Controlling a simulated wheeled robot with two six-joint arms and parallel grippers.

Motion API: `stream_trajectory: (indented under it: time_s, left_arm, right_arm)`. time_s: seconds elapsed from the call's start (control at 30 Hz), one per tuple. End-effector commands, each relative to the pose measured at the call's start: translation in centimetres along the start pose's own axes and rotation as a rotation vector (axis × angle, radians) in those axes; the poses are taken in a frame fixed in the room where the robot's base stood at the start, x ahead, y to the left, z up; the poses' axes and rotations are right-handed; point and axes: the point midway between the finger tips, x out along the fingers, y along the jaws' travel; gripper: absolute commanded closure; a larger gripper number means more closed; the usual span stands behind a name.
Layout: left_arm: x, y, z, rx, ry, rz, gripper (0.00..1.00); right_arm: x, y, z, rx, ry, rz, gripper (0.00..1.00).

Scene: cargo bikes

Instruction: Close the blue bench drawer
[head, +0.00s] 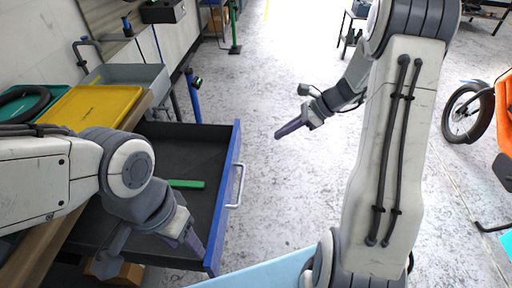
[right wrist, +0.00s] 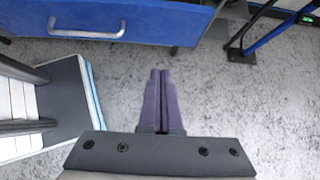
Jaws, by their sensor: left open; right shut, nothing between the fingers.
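The blue bench drawer (head: 226,200) is pulled out from under the workbench in the head view, with a silver handle (head: 236,186) on its front. A green object (head: 186,184) lies on its dark floor. In the right wrist view the drawer's blue front (right wrist: 160,20) and handle (right wrist: 87,28) cross the top. My left gripper (head: 191,240) is open over the front end of the drawer; I cannot tell whether it touches. My right gripper (head: 291,127) is shut and empty, out over the floor to the right of the drawer front, apart from it. It also shows in the right wrist view (right wrist: 161,85).
On the workbench (head: 40,240) are a yellow tray (head: 90,108), a green tray (head: 22,106) and a grey bin (head: 140,77). A blue stand (head: 192,95) is behind the drawer. An orange bike (head: 503,110) is at right. Floor between is clear.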

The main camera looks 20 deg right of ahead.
Motion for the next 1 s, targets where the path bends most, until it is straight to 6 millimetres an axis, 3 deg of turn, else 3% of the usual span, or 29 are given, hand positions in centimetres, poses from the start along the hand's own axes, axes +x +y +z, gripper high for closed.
stream_trajectory:
  time_s: [0.17, 0.5, 0.7, 1.0]
  left_arm:
    - [0.2, 0.0, 0.0, 0.000, 0.001, 0.000, 0.44]
    - [1.0, -0.1, 0.1, 0.000, 0.000, 0.000, 0.44]
    - [0.7, -0.1, 0.0, 0.000, 0.000, 0.000, 0.44]
    - [0.7, -0.1, 0.0, 0.000, 0.000, 0.000, 0.44]
  right_arm:
    - [2.5, 0.1, -0.1, 0.003, 0.000, 0.004, 1.00]
    - [9.8, 0.2, -0.1, 0.000, 0.001, 0.005, 1.00]
    - [11.7, 0.1, 2.1, -0.003, 0.001, 0.003, 1.00]
    - [12.5, 0.1, 2.8, -0.001, 0.002, 0.000, 1.00]
